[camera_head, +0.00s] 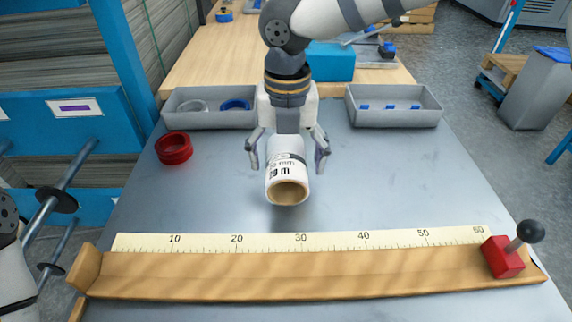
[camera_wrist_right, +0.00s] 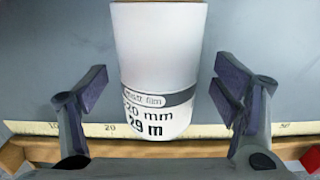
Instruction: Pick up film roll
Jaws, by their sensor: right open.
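A white film roll (camera_head: 286,172) with a grey band and black print shows on the grey table in the head view, its brown hollow core end facing the camera. My right gripper (camera_head: 287,158) is open around the roll, one finger on each side. In the right wrist view the roll (camera_wrist_right: 160,75) lies between the two open fingers of the right gripper (camera_wrist_right: 160,95), with a visible gap on both sides. Whether the roll touches the table is hard to tell. At the left edge a part of my left arm shows, but its gripper does not.
A wooden measuring trough (camera_head: 310,275) with a ruler and a red stop block (camera_head: 502,257) runs along the front. Red tape rings (camera_head: 174,148) lie left. Two grey trays, left (camera_head: 212,118) and right (camera_head: 395,118), stand behind. The table right of the roll is clear.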

